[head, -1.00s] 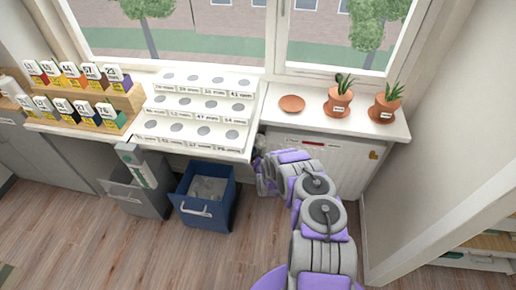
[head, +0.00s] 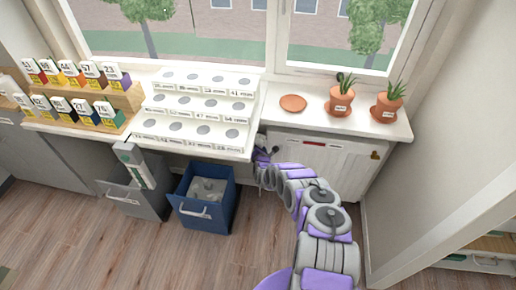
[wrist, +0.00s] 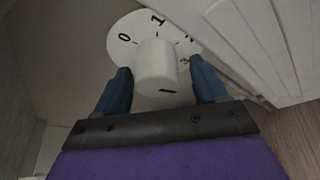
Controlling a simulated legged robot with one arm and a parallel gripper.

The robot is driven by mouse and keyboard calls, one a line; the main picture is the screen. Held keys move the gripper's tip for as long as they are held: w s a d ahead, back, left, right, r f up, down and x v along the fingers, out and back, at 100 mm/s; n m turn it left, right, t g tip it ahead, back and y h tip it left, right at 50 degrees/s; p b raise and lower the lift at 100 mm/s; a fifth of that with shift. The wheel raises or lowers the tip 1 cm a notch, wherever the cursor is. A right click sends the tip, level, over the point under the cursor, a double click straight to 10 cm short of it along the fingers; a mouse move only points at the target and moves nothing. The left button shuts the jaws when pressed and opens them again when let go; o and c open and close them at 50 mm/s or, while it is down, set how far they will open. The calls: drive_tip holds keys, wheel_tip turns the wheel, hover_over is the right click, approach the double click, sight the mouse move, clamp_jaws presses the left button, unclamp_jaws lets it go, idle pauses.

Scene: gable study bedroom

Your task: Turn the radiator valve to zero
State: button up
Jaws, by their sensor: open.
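The radiator valve (wrist: 155,66) shows in the wrist view as a white knob in front of a round white dial (wrist: 125,27) with black numbers. The 0 is at the upper left, the 1 at the top, and further numbers run down the right side. A dark mark sits at the knob's lower end. My gripper (wrist: 160,78) is open, with one blue finger on each side of the knob. I cannot tell whether the fingers touch it. In the head view my arm reaches to the left end of the white radiator (head: 330,165), and the valve is hidden there.
The windowsill above holds terracotta pots (head: 341,100) and a saucer (head: 292,103). A white stepped display (head: 195,112) overhangs close to my gripper's left. A blue bin (head: 205,197) and a grey bin (head: 135,197) stand on the floor. Open floor lies in front.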

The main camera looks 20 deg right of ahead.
drive_tip(key=shift+w, duration=0.1)
drive_tip(key=shift+f, duration=0.1)
drive_tip(key=c, duration=1)
